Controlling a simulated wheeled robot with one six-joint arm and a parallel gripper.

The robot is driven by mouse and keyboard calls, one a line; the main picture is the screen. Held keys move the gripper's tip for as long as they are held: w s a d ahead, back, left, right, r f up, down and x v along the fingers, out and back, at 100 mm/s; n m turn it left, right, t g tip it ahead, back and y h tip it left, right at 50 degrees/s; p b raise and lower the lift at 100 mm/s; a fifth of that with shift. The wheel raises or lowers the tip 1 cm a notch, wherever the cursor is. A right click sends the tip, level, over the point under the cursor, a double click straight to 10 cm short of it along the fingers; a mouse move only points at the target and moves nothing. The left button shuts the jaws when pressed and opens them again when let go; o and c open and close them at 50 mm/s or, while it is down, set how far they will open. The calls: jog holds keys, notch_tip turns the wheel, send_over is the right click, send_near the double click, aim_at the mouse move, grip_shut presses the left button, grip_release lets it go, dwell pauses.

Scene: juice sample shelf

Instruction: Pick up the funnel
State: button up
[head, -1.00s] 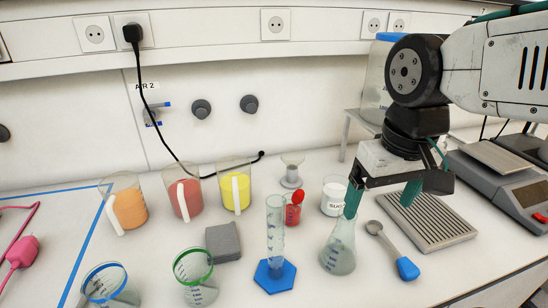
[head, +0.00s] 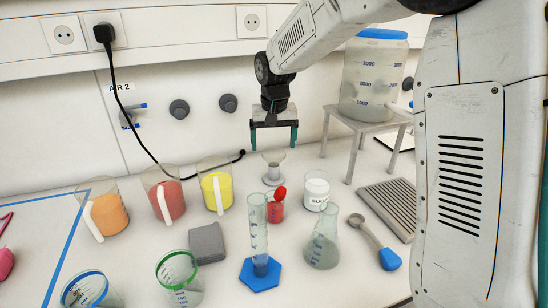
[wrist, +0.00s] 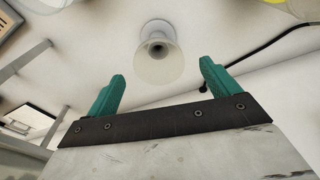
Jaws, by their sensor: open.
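The funnel (head: 273,168) is a small pale, translucent piece standing at the back of the bench, near the wall. In the wrist view the funnel (wrist: 157,52) shows from above, with a wide rim and a dark hole at its centre. My gripper (head: 274,143) is open and empty above the funnel, with its teal fingers pointing down. In the wrist view the fingers of my gripper (wrist: 163,80) are spread wide, and the funnel lies beyond the tips, roughly midway between them. They look clear of it.
A red-lidded jar (head: 276,207) and a white sugar jar (head: 316,190) stand close in front of the funnel. A beaker of yellow liquid (head: 226,189) is to the left. A black cable (head: 181,175) runs behind. A metal stand (head: 346,120) holds a big container at the right.

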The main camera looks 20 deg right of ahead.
aim_at(274, 152)
jog(key=f, duration=0.6)
jog(key=shift+w+d+f, duration=0.1)
jog(key=shift+w+d, duration=0.05)
jog(key=shift+w, duration=0.2)
jog(key=c, duration=1.1)
